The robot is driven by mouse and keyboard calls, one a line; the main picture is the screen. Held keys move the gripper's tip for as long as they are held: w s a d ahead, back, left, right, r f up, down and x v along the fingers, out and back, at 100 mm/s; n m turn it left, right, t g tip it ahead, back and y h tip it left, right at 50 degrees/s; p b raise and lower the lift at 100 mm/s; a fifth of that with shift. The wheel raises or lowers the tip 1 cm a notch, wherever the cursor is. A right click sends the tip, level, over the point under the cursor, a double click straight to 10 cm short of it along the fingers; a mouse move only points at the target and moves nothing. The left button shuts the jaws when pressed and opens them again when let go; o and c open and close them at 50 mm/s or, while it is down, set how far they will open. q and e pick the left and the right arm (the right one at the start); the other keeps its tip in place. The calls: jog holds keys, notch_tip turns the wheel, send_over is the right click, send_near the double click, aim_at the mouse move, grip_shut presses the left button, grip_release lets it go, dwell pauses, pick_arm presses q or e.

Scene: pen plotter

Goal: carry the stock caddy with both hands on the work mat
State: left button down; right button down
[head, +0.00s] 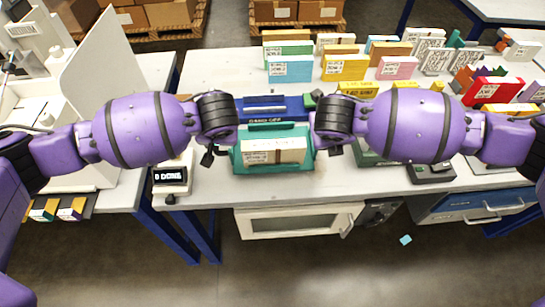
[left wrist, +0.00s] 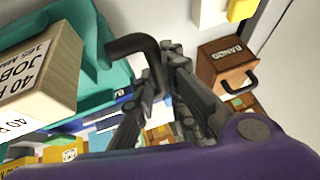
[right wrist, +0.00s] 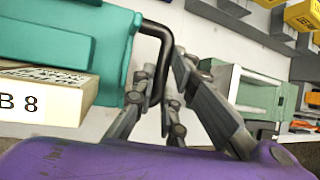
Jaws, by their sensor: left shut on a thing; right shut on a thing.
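The stock caddy (head: 262,169) is teal and sits between my two grippers near the front of the table in the head view. It holds a pale block of stock (head: 273,151) with a printed label. My left gripper (left wrist: 157,88) is shut on the caddy's black handle (left wrist: 133,44) at its left end. My right gripper (right wrist: 157,92) is shut on the other black handle (right wrist: 164,38) at its right end. The caddy looks about level. I cannot tell whether its base touches the surface. I cannot make out the work mat.
A blue tray (head: 289,102) lies just behind the caddy. Several coloured stock packs, one yellow (head: 346,66), stand farther back. A white machine (head: 95,80) stands at far left. The table's front edge is close.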

pick_arm(q)
jog(key=shift+d+f, duration=0.2)
jog(key=shift+f, duration=0.5)
pick_arm(e)
jog(key=shift+a+f, duration=0.25)
jog(key=shift+f, duration=0.45)
pick_arm(q)
jog(key=c, duration=2.2)
grip_release()
jog(key=shift+f, duration=0.15)
pick_arm(e)
jog(key=c, duration=2.2)
grip_release()
jog(key=shift+f, duration=0.2)
pick_arm(q)
jog(key=o, duration=0.4)
pick_arm(e)
jog(key=o, duration=0.4)
jog(key=shift+d, duration=0.1)
pick_arm(q)
jog(key=shift+a, duration=0.15)
pick_arm(e)
jog(key=shift+o, duration=0.2)
jog(key=shift+d, duration=0.1)
